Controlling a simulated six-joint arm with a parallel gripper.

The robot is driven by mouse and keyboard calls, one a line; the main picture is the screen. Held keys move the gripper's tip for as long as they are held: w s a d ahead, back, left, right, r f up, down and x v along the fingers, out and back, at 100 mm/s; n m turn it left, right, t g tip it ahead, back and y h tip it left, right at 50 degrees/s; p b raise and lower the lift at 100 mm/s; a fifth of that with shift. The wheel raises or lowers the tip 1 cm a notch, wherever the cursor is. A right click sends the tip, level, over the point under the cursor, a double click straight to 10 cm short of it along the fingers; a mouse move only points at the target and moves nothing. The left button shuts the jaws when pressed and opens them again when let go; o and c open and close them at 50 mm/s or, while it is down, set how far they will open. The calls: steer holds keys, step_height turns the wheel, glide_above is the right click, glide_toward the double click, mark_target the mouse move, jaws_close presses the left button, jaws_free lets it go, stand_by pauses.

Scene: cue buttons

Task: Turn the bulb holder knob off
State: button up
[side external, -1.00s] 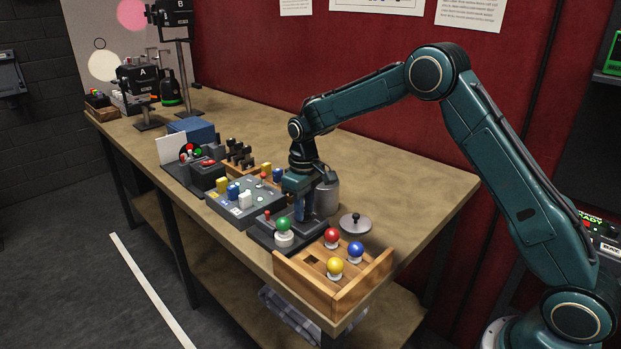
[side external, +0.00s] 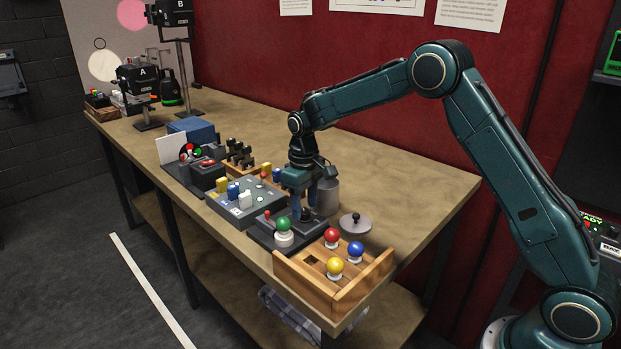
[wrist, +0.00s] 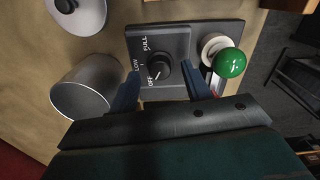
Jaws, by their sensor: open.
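The bulb holder (side external: 268,232) is a dark base on the table with a green bulb (side external: 284,224) in a white socket. Its black knob (side external: 307,214) also shows in the wrist view (wrist: 161,68), beside the labels OFF, LOW and FULL. A small light mark on the knob appears on the side towards OFF, but it is small. My gripper (side external: 310,203) is open just above the knob. In the wrist view my gripper's blue fingers (wrist: 161,90) are spread on either side of the panel, apart from the knob.
A grey metal cup (wrist: 86,88) stands close beside one finger, with a grey lid (side external: 355,224) near it. A wooden tray (side external: 345,296) with red, blue and yellow bulbs is in front. A button box (side external: 262,214) stands to the left. The table's back right is clear.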

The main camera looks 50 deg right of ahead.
mark_target(304, 211)
step_height(304, 211, up, 13)
steer(key=shift+f, duration=0.2)
stand_by(0.3)
steer(key=shift+s+r, duration=0.1)
steer(key=s+r+t, duration=0.1)
steer(key=s+r, duration=0.2)
steer(key=s, duration=0.3)
steer(key=s+r+m+t, duration=0.1)
steer(key=s+r, duration=0.3)
steer(key=s, duration=0.3)
steer(key=s+r+t, duration=0.1)
steer(key=s+r, duration=0.2)
steer(key=s, duration=0.3)
steer(key=s+a+f+t, duration=0.1)
steer(key=s+f, duration=0.4)
steer(key=s, duration=1.2)
steer(key=shift+m+t, duration=0.4)
steer(key=shift+t, duration=0.4)
